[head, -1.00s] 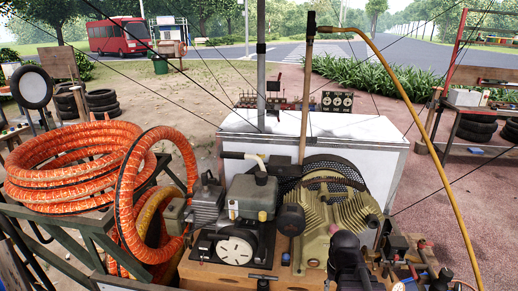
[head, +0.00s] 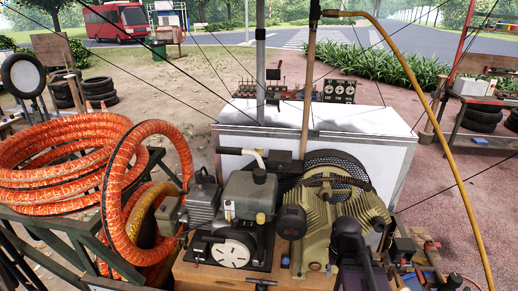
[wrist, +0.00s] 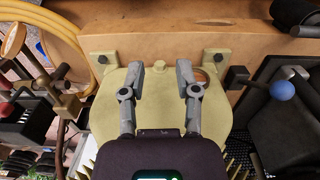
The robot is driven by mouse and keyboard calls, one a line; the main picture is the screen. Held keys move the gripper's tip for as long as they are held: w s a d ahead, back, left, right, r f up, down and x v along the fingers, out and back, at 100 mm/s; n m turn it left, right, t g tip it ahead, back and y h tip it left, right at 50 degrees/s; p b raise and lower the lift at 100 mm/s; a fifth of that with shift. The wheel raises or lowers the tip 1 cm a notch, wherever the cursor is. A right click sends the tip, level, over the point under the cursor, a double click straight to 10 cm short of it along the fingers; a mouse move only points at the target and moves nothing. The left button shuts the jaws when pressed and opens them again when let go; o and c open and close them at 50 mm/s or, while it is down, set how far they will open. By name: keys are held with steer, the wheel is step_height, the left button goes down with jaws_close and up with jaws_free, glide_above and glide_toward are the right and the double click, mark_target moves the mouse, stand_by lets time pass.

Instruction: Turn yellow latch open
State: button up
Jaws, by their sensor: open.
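My gripper (wrist: 158,76) is open and empty in the wrist view, its two grey fingers apart above the pale yellow compressor housing (wrist: 158,100). In the head view the dark body of my gripper (head: 350,240) stands over the front of the ribbed housing (head: 335,215), and its fingertips are hidden. I cannot single out the yellow latch for certain. A small yellow part (head: 260,218) shows on the grey engine left of the housing. A tan fitting with an orange disc (wrist: 14,40) is at the left of the wrist view.
A lever with a blue ball knob (wrist: 282,90) is right of the fingers. A wooden board (wrist: 160,40) lies beyond them. Orange hose coils (head: 60,165) stand left of the machine, a white box (head: 350,128) behind it. A yellow hose (head: 440,140) arches down at right.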

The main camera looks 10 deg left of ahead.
steer(key=shift+r, duration=0.15)
steer(key=w+a+r+n+p, duration=0.1)
steer(key=w+r+p, duration=0.3)
steer(key=r+p, duration=1.1)
steer(key=w+r+n+p, duration=0.1)
steer(key=w+r+p, duration=0.2)
steer(key=r+p, duration=1.1)
steer(key=w+a+r+n+p, duration=0.1)
steer(key=w+a+n, duration=0.6)
steer(key=w+a, duration=0.6)
steer(key=w+a+r+n+p, duration=0.2)
steer(key=w+a+n, duration=0.6)
steer(key=w+a, duration=0.5)
steer(key=w, duration=0.8)
steer(key=shift+w+a+n, duration=0.25)
steer(key=shift+a+n, duration=0.05)
steer(key=shift+f, duration=0.15)
step_height(320, 180, down, 14)
steer(key=b, duration=1.3)
steer(key=shift+r, duration=0.25)
